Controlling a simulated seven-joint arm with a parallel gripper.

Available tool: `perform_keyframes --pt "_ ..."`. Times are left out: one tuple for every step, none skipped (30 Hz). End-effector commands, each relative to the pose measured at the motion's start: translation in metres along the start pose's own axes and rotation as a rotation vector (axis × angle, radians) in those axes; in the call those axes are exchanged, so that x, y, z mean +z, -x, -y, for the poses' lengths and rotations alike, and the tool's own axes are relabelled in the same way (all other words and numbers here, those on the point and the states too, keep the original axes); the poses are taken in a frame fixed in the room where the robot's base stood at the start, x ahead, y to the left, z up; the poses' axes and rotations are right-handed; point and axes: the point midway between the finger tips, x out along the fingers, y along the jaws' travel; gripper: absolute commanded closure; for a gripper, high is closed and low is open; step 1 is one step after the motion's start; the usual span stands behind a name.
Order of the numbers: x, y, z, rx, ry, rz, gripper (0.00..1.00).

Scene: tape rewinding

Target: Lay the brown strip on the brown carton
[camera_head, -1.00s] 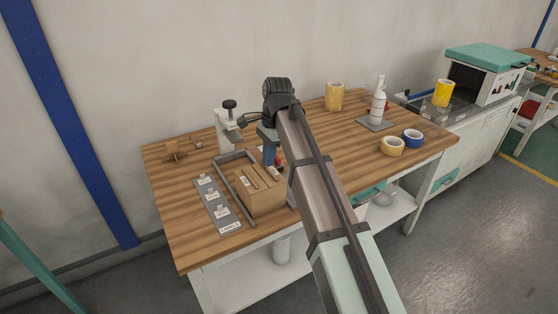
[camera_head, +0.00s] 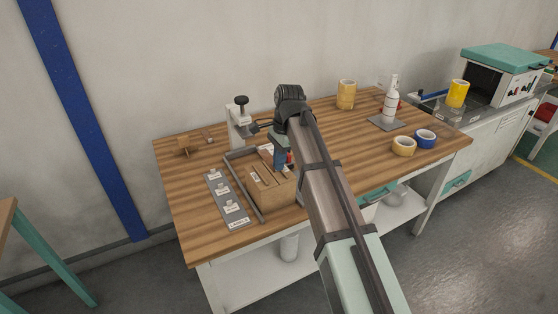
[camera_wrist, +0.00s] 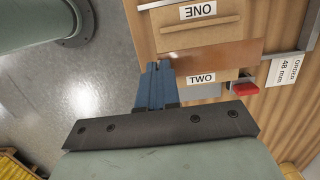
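The brown carton (camera_head: 283,197) stands on the wooden bench inside a grey metal frame; its top also shows in the wrist view (camera_wrist: 167,45), with labels "ONE" and "TWO".
A grey label board (camera_head: 226,199) lies left of the carton. A white clamp-like stand (camera_head: 240,124) is behind it. A red block (camera_wrist: 245,89) sits beside label "TWO".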

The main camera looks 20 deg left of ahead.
Motion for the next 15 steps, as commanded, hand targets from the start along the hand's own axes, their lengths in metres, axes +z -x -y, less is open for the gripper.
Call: perform_keyframes --pt "0.0 0.0 0.0 0.0 0.0 0.0 1.0" --pt "0.0 0.0 0.0 0.0 0.0 0.0 1.0" --pt "0.0 0.0 0.0 0.0 0.0 0.0 1.0" --pt "0.0 -0.001 0.0 0.0 0.0 0.0 1.0" --pt "0.0 -0.001 0.0 0.0 0.0 0.0 1.0" --pt "0.0 -0.002 0.0 0.0 0.0 0.0 1.0" --pt "-0.001 -0.003 0.0 0.0 0.0 0.0 1.0" --pt "-0.001 -0.004 0.0 0.0 0.0 0.0 1.0" --pt "-0.001 -0.006 0.0 0.0 0.0 0.0 1.0" --pt "-0.001 -0.008 0.0 0.0 0.0 0.0 1.0" --pt "-0.001 -0.009 0.0 0.0 0.0 0.0 1.0" --pt "-0.002 -0.011 0.0 0.001 0.0 0.0 1.0" --pt "-0.002 -0.013 0.0 0.001 0.0 0.0 1.0" --pt "-0.002 -0.014 0.0 0.001 0.0 0.0 1.0" --pt "-0.002 -0.016 0.0 0.001 0.0 0.0 1.0"
